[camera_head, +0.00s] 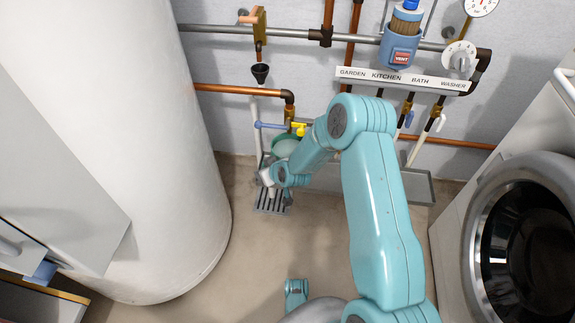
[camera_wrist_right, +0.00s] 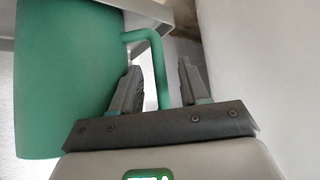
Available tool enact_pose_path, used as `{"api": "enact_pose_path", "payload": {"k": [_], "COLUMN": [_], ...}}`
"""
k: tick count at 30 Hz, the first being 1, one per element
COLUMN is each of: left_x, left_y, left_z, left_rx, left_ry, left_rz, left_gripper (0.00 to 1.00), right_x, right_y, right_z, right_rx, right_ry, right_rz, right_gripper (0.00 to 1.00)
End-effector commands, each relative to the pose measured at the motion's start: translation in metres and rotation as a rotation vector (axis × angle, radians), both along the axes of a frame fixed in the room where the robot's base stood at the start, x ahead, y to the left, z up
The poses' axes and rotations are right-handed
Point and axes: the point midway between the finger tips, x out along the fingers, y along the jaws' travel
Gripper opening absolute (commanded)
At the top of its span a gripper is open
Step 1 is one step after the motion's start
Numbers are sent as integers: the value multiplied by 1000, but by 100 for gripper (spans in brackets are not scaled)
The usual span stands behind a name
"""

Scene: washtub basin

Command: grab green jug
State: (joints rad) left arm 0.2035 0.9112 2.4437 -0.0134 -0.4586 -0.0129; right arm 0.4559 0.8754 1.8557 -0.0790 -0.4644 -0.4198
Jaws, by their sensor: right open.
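The green jug (camera_head: 284,145) stands by the wall below the yellow-handled tap in the head view, partly hidden by my right arm. In the right wrist view the jug (camera_wrist_right: 65,75) fills the left side, and its green handle (camera_wrist_right: 158,65) curves down between my fingers. My right gripper (camera_wrist_right: 160,85) is open, with one dark finger on each side of the handle. Gaps show beside the handle, so the jaws are not closed on it. In the head view my right gripper (camera_head: 267,176) is small and partly hidden beside the jug. My left gripper is not in view.
A grey grate (camera_head: 272,203) lies on the floor below the jug. A large white tank (camera_head: 165,150) stands at left and a washer (camera_head: 520,235) at right. Copper pipes (camera_head: 240,89) and valves run along the wall. Floor between tank and washer is mostly clear.

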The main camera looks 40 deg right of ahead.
Motion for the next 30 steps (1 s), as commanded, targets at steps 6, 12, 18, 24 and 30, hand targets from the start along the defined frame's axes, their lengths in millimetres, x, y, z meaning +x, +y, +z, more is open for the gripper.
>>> {"api": "enact_pose_path", "payload": {"k": [6, 12, 18, 24, 30], "left_x": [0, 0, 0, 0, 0], "left_y": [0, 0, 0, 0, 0], "left_z": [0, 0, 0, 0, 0], "left_rx": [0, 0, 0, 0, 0], "left_ry": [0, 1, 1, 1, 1], "left_rz": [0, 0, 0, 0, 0], "left_gripper": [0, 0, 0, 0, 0], "right_x": [0, 0, 0, 0, 0], "right_y": [0, 0, 0, 0, -1], "right_z": [0, 0, 0, 0, 0], "right_rx": [0, 0, -1, 0, 0], "right_ry": [0, 0, 0, 0, 0], "right_rz": [0, 0, -1, -1, -1], "right_gripper": [0, 0, 0, 0, 0]}}
